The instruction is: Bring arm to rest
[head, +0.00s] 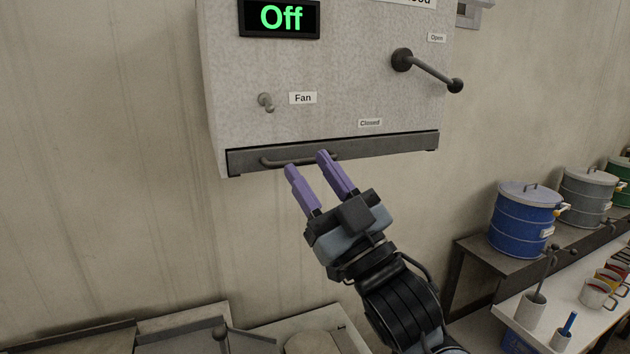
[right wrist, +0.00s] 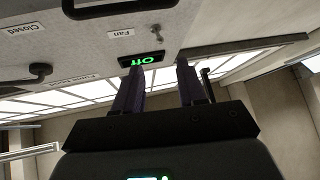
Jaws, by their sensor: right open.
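My right gripper (head: 306,168) is raised in front of the wall box, its two purple fingers apart with nothing between them. In the head view the fingertips overlap the handle bar (head: 300,159) on the box's lower dark panel; I cannot tell whether they touch it. The right wrist view also shows the open fingers (right wrist: 161,80), with the box face beyond. The wall box (head: 330,75) has a green "Off" display (head: 280,17), a small Fan switch (head: 266,101) and a lever (head: 428,71) between "Open" and "Closed" labels. My left gripper is not in view.
A blue pot (head: 525,222) and a grey pot (head: 586,195) stand on a dark shelf at the right. Below them, a white table (head: 560,318) holds mugs (head: 598,293) and a utensil holder (head: 530,311). Counter tops line the bottom left. The wall left of the box is bare.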

